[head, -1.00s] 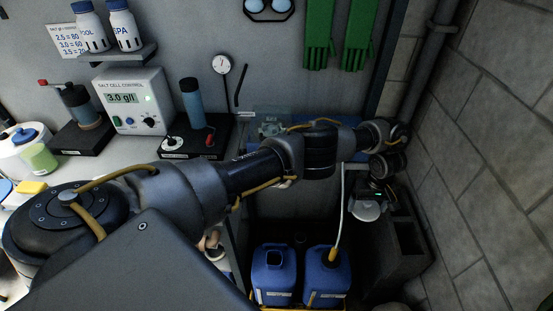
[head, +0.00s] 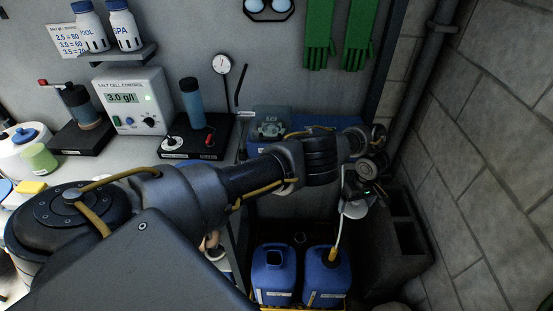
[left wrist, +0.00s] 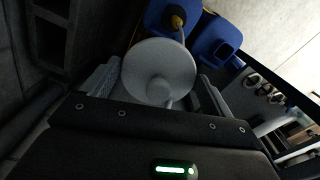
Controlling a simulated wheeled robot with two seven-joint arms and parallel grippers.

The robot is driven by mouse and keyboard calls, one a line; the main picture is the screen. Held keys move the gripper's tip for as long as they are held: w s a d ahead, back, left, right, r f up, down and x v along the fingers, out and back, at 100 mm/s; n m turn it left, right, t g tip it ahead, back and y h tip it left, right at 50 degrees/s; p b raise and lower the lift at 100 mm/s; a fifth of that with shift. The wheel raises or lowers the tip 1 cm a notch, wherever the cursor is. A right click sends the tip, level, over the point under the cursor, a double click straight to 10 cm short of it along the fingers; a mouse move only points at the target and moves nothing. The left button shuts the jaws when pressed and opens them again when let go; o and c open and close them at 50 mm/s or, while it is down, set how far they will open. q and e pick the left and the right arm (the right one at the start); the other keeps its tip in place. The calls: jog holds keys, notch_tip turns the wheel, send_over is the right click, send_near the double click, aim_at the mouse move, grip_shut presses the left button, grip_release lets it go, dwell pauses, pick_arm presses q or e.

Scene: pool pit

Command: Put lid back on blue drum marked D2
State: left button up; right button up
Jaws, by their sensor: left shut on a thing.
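Two blue drums stand side by side low in the head view: the left drum (head: 273,274) has a dark open mouth, and the right drum (head: 327,277) has a white hose (head: 341,222) in a yellow fitting at its mouth. I cannot read which is D2. My left gripper (head: 358,201) is above and to the right of the drums, shut on a pale round lid (head: 354,210). In the left wrist view, the lid (left wrist: 158,68) sits between the fingers, with the open drum (left wrist: 214,44) beyond it to the upper right. My right gripper is not in view.
A concrete block (head: 400,235) and a brick wall (head: 495,150) close off the right side. A yellow tray edge (head: 300,308) shows under the drums. The counter at left holds a salt cell control box (head: 134,100) and a black stand with a blue cylinder (head: 192,103).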

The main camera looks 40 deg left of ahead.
pick_arm(q)
jog(key=shift+a+f+n, duration=0.4)
jog(key=shift+a+f, duration=0.1)
jog(key=shift+f, duration=0.1)
jog(key=s+a+f+n, duration=0.3)
jog(key=a+f, duration=0.3)
jog(key=f, duration=0.1)
jog(key=s+a+f+n, duration=0.4)
jog(key=a+f, duration=0.1)
jog(key=f, duration=0.1)
jog(key=s+a+f+n, duration=0.4)
jog(key=s+a+f, duration=0.2)
jog(key=s+f, duration=0.5)
jog(key=shift+s+a, duration=0.35)
jog(key=shift+s, duration=0.35)
notch_tip(320, 180, down, 6)
jog(key=b, duration=0.7)
jog(key=shift+f, duration=0.15)
